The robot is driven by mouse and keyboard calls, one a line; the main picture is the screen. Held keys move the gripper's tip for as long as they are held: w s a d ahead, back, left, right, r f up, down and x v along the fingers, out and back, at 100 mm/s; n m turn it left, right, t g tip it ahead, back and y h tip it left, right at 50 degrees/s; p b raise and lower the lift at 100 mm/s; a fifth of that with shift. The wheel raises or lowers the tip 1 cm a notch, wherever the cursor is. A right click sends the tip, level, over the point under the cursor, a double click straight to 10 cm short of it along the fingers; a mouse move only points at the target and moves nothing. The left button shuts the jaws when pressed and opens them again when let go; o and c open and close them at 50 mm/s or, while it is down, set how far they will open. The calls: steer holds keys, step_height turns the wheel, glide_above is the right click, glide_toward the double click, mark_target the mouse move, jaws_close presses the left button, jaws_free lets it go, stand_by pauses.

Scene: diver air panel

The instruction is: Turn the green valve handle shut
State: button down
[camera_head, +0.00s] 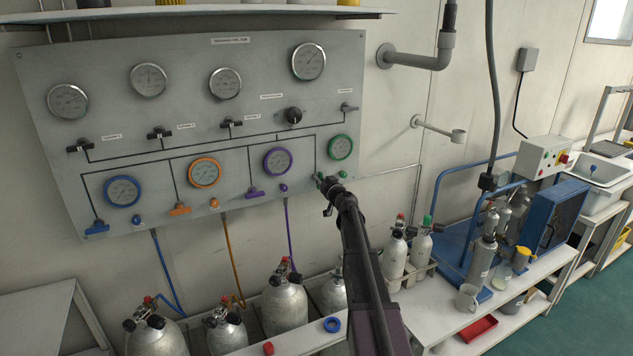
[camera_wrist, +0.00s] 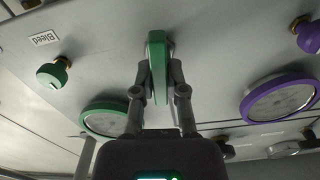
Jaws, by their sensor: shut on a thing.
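The green valve handle (camera_wrist: 157,62) is a flat bar on the grey panel. In the wrist view it stands upright in the picture, between the two fingers of my gripper (camera_wrist: 158,80). The fingers are shut on it from both sides. In the head view my gripper (camera_head: 329,190) reaches the panel's lower right corner, below the green-rimmed gauge (camera_head: 341,147), and hides most of the handle. The same gauge shows in the wrist view (camera_wrist: 106,118).
A green bleed knob (camera_wrist: 54,74) is beside the handle. The purple handle (camera_head: 254,194) and purple bleed knob (camera_head: 283,188) are left of my gripper. Several gas cylinders (camera_head: 285,305) stand below the panel.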

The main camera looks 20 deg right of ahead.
steer(key=m, duration=0.4)
steer(key=shift+w, duration=0.1)
steer(key=m, duration=0.3)
steer(key=shift+d+f+m, duration=0.1)
steer(key=shift+d+m, duration=0.1)
steer(key=shift+m, duration=0.2)
steer(key=m, duration=0.4)
steer(key=shift+f+m, duration=0.1)
steer(key=shift+m, duration=0.2)
steer(key=shift+d+f+m+b, duration=0.1)
steer(key=shift+m+b, duration=0.2)
steer(key=shift+m, duration=1.7)
steer(key=c, duration=0.7)
jaws_free()
